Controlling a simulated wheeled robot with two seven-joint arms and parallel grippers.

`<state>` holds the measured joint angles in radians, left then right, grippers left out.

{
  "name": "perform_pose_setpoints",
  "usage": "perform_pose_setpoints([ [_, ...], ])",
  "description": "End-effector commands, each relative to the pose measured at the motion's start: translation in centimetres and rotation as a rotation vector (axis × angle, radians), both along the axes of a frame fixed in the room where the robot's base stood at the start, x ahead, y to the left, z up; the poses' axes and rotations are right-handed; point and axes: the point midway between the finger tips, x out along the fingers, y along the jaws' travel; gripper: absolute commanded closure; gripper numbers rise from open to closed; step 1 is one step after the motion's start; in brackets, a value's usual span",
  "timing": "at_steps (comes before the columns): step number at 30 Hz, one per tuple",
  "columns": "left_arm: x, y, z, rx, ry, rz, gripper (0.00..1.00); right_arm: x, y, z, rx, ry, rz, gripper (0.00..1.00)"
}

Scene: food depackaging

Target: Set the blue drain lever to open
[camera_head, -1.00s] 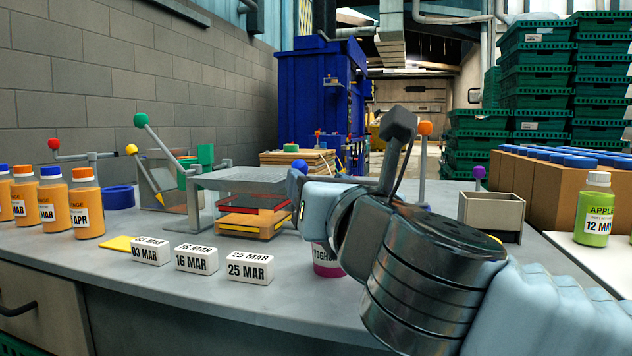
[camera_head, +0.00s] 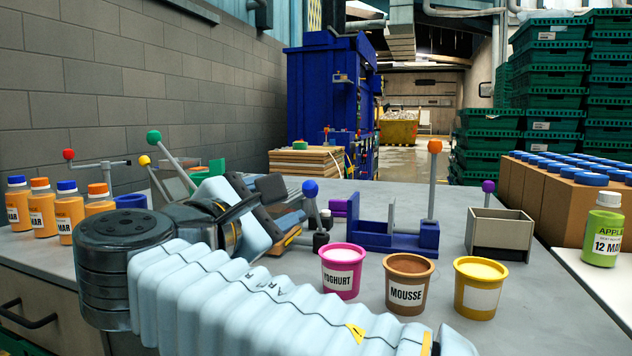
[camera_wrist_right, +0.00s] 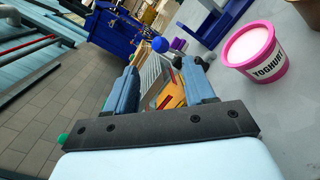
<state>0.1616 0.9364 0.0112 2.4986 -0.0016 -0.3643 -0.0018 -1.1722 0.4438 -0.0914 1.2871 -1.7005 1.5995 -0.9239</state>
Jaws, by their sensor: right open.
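The blue drain lever shows as a blue ball knob (camera_head: 310,188) on a short stem at the middle of the bench in the head view. Its stem stands close to upright, and its base is partly hidden. In the right wrist view the blue knob (camera_wrist_right: 160,44) lies just beyond and between the fingertips. My right gripper (camera_head: 290,207) is open, just left of the knob in the head view. It also shows in the wrist view (camera_wrist_right: 158,76), with nothing held between its fingers. I cannot tell whether it touches the lever. My left gripper is not in view.
Pink yoghurt (camera_head: 341,271), brown mousse (camera_head: 407,284) and yellow (camera_head: 480,288) cups stand to the right. A blue fixture with an orange-knobbed lever (camera_head: 433,178) stands behind them. Green-knobbed (camera_head: 154,138) and yellow-knobbed (camera_head: 145,160) levers stand at left.

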Motion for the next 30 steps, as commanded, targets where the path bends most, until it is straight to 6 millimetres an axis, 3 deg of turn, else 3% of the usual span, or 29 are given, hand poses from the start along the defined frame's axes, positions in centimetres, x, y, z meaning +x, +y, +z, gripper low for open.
perform_pose_setpoints([
  [15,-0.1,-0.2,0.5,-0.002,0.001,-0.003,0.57,9.4,-5.4,0.0,-0.002,0.003,0.001,0.46],
  [21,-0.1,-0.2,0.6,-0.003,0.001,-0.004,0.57,10.8,-6.2,0.0,-0.002,0.002,0.002,0.46],
  [30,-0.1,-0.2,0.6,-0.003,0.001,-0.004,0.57,10.9,-6.2,0.0,-0.002,0.003,0.003,0.49],
])
